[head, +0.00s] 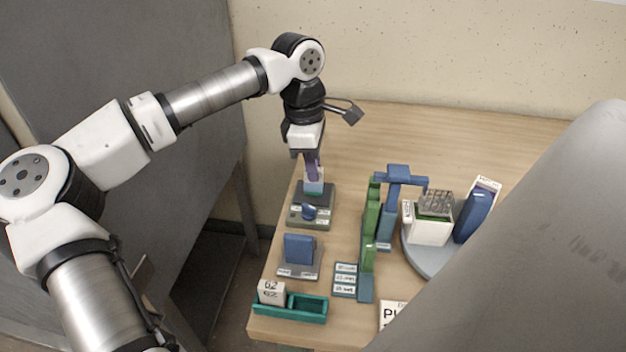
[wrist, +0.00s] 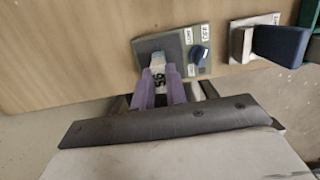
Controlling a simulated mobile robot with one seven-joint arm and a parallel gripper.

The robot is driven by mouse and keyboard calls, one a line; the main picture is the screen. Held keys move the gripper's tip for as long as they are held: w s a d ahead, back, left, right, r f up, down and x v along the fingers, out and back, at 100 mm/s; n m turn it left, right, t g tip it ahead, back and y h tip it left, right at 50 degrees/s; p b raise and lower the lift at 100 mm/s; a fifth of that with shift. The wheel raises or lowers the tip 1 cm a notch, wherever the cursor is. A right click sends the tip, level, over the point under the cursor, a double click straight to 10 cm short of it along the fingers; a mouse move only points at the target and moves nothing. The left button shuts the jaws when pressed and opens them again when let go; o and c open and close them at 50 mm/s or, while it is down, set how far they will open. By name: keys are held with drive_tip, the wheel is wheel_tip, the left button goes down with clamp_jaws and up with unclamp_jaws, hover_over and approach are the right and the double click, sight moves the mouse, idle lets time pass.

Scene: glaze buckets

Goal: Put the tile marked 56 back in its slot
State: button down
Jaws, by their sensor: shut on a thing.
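My gripper (head: 312,172) is shut on the tile marked 56, and its purple fingers also show in the wrist view (wrist: 160,88). The tile (wrist: 159,76) is pale with a dark 56 on its face. In the head view its light lower part (head: 313,187) shows below the fingers, over the dark pad of a grey-green box with a blue knob (head: 309,211). I cannot tell whether the tile touches the pad. A teal tray (head: 292,314) at the table's front left has a white tile marked 62 (head: 270,291) in its left compartment; its right compartment looks empty.
A blue block on a grey base (head: 299,250) stands between box and tray. To the right are a green and blue stand (head: 371,225), a labelled block (head: 345,280) and a round grey platform (head: 422,262) with a white box (head: 428,225). The table's back is clear.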

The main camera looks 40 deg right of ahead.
drive_tip(key=shift+r+p, duration=2.7)
drive_tip(key=shift+r, duration=1.1)
drive_tip(key=shift+f, duration=0.1)
